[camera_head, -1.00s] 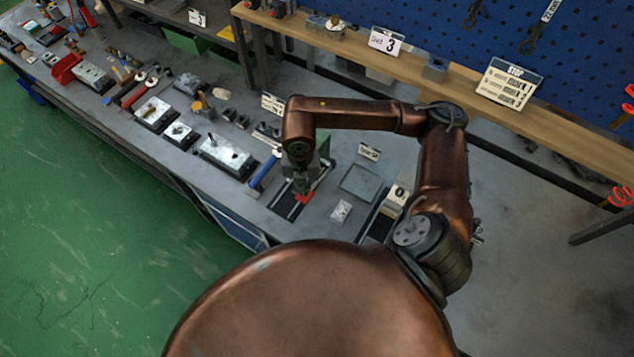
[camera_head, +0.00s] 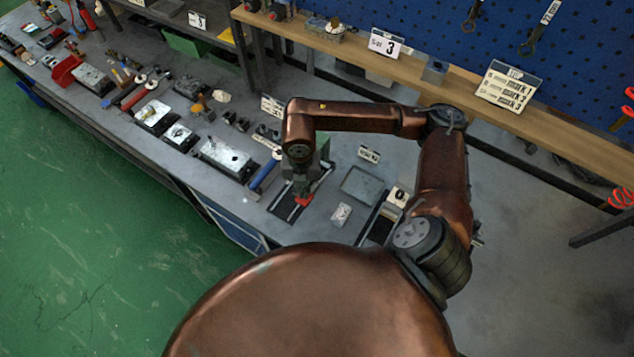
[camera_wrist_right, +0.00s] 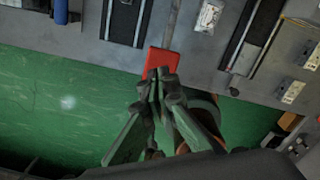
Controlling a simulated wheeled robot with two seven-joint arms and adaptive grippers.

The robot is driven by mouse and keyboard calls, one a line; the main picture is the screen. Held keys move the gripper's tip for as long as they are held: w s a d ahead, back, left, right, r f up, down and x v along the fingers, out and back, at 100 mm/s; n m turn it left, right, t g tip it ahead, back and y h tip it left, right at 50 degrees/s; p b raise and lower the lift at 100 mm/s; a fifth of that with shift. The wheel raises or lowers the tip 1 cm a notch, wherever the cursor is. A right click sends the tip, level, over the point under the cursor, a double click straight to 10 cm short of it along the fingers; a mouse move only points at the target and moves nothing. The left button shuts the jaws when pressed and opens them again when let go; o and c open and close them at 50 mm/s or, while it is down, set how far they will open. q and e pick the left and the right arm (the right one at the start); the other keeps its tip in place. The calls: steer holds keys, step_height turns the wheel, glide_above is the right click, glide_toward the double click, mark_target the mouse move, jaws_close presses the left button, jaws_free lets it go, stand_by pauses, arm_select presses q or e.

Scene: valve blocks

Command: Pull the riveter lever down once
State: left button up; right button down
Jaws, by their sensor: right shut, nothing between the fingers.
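The riveter lever shows in the wrist view as a grey rod (camera_wrist_right: 174,22) ending in a flat red grip (camera_wrist_right: 161,60). My right gripper (camera_wrist_right: 158,78) is shut and empty, its fingertips at the near edge of the red grip; I cannot tell whether they touch it. In the head view the red grip (camera_head: 312,193) shows beside my right gripper (camera_head: 301,192), above a dark base on the bench. A green body (camera_head: 323,148), likely the riveter's, is mostly hidden behind my right arm. My left gripper is not in view.
A blue-handled tool (camera_head: 264,173) lies left of the right gripper, beside a metal block (camera_head: 225,155). A grey tray (camera_head: 361,185) and a small white plate (camera_head: 341,215) lie to the right. The bench's front edge is close, with green floor (camera_head: 90,230) beyond.

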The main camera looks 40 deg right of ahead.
mark_target(304, 200)
stand_by(0.3)
steer(key=shift+f+b, duration=5.85)
steer(key=shift+f, duration=1.7)
step_height(304, 200, up, 9)
steer(key=p, duration=0.6)
steer(key=shift+r, duration=0.1)
steer(key=shift+r+p, duration=2.5)
steer(key=shift+r, duration=2)
